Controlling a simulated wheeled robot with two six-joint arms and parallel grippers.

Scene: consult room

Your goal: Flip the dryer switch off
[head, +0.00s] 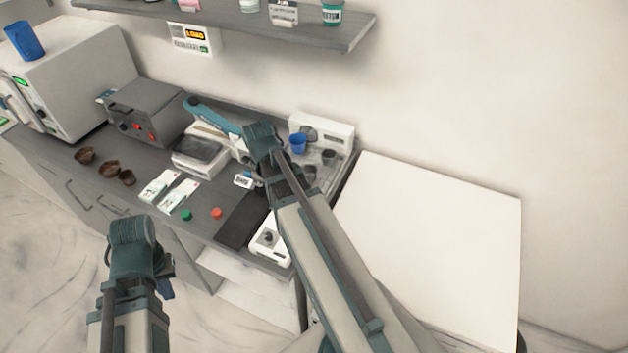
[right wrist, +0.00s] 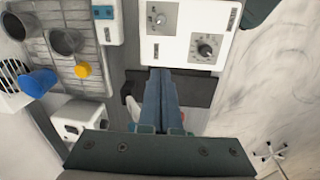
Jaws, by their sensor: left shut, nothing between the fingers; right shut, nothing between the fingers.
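A white control box (right wrist: 180,45) with a round dial and a small round control shows in the right wrist view; it also appears beside my right forearm in the head view (head: 268,243). A white unit with a round grille (head: 320,132) stands behind a tray of cups. I cannot tell which one is the dryer, nor read a switch position. My right gripper (right wrist: 160,75) is shut and empty, its tips over a dark mat beside the control box; the arm hides it in the head view. My left gripper (head: 166,288) is shut and empty, low in front of the counter.
The metal tray (right wrist: 100,60) holds dark cups, with a blue cup (head: 298,144) and a yellow one (right wrist: 82,71) nearby. A grey box with red buttons (head: 145,115), brown bowls (head: 109,169) and white packets (head: 178,193) are on the counter. A bare white surface (head: 440,240) lies right.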

